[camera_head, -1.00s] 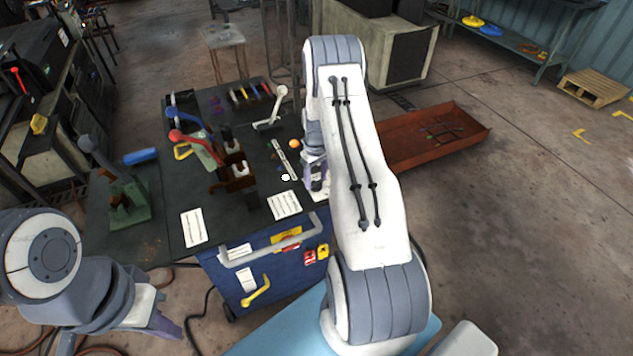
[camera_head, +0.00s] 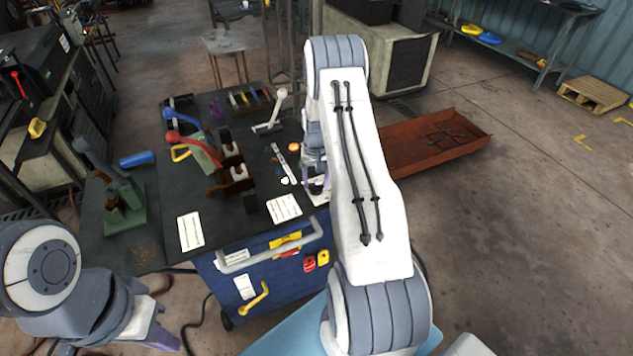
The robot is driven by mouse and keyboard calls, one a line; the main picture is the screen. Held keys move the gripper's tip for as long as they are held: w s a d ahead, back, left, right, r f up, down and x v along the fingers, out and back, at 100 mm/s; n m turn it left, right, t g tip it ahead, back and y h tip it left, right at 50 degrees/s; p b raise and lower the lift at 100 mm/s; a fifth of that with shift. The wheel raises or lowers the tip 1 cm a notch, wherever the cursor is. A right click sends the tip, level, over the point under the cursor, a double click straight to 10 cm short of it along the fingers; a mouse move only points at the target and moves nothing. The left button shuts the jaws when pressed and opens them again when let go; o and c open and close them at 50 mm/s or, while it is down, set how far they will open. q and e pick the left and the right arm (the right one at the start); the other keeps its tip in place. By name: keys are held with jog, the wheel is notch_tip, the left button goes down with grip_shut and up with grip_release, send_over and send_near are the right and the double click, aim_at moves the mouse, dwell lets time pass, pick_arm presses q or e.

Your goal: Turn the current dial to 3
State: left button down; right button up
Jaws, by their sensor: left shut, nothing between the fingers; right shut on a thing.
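My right gripper (camera_head: 317,184) points down at the right edge of the dark control bench top (camera_head: 150,205), partly behind my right arm. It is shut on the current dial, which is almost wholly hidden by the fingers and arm. A white plate (camera_head: 319,198) shows just beneath the gripper. The dial's pointer and numbers cannot be read. My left gripper (camera_head: 163,338) is at the lower left, in front of the bench and apart from it. It is shut and empty.
The bench carries red (camera_head: 190,122), blue and white (camera_head: 276,108) levers, a green-based lever (camera_head: 124,212) and paper labels (camera_head: 284,208). A metal handrail (camera_head: 270,257) runs along its blue front. A rusty tray (camera_head: 435,145) lies on the floor to the right.

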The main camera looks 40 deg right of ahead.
aim_at(316, 184)
dwell(0.4)
jog(key=o, duration=1.4)
jog(key=shift+c, duration=0.2)
notch_tip(316, 184, up, 10)
jog(key=b, duration=0.2)
jog(key=shift+r, duration=0.25)
jog(key=s+a+r+n, duration=0.2)
jog(key=a+r, duration=0.1)
jog(key=a, duration=0.6)
jog(key=s+a+r+n, duration=0.1)
jog(key=a+r+n, duration=0.15)
jog(key=a, duration=0.55)
jog(key=s+a+r+n, duration=0.2)
jog(key=a+r, duration=0.2)
jog(key=a, duration=0.5)
jog(key=s+a+r+n, duration=0.1)
jog(key=s+a+n, duration=0.3)
jog(key=s, duration=0.7)
jog(key=s+a+r+n+y, duration=0.1)
jog(key=s+a+n, duration=0.3)
jog(key=s+a, duration=0.4)
jog(key=s, duration=0.4)
jog(key=shift+s, duration=0.15)
